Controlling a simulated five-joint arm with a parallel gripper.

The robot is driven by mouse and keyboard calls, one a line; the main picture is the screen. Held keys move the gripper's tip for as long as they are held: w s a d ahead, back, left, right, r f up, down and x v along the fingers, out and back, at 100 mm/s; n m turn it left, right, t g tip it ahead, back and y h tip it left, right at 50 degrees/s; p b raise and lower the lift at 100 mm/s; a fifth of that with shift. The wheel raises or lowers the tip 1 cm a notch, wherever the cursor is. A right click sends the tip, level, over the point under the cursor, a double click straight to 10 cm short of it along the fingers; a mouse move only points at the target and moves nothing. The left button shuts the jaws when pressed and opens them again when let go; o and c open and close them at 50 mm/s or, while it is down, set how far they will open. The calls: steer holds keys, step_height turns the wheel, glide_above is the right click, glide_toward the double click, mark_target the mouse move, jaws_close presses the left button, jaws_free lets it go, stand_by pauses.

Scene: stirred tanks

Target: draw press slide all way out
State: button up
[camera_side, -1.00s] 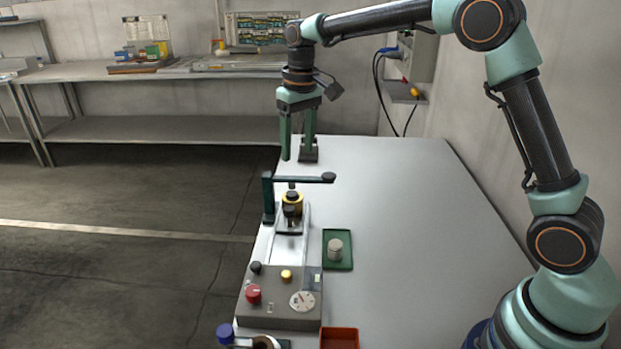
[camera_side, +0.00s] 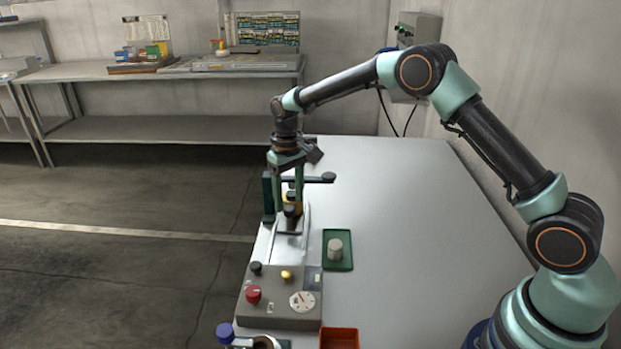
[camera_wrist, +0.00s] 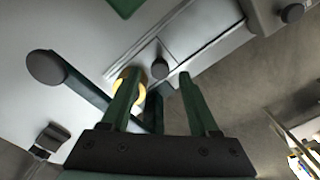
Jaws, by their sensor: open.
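The press slide (camera_side: 288,231) is a small plate with an upright black knob (camera_side: 290,210), on a pale track between the press column and the grey control box. In the wrist view the knob (camera_wrist: 160,68) appears between my fingertips, on the grey plate. My gripper (camera_side: 289,207) points down over the slide, just in front of the press column (camera_side: 267,195); it also shows in the wrist view (camera_wrist: 161,75). Its fingers stand apart, with a gap to the knob on both sides in the wrist view. The fingers partly hide the yellow ring (camera_wrist: 129,92) of the press.
The press lever (camera_side: 318,179) reaches right beside my fingers. The control box (camera_side: 278,309) has a red knob and a dial. A green tray (camera_side: 345,266) with a grey cylinder (camera_side: 335,249) and an orange-red tray (camera_side: 339,339) stand right. The table's right side is clear.

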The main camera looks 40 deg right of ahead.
mark_target(292, 209)
steer(key=shift+f, duration=1.2)
jaws_close()
steer(key=shift+r, duration=0.1)
stand_by(0.5)
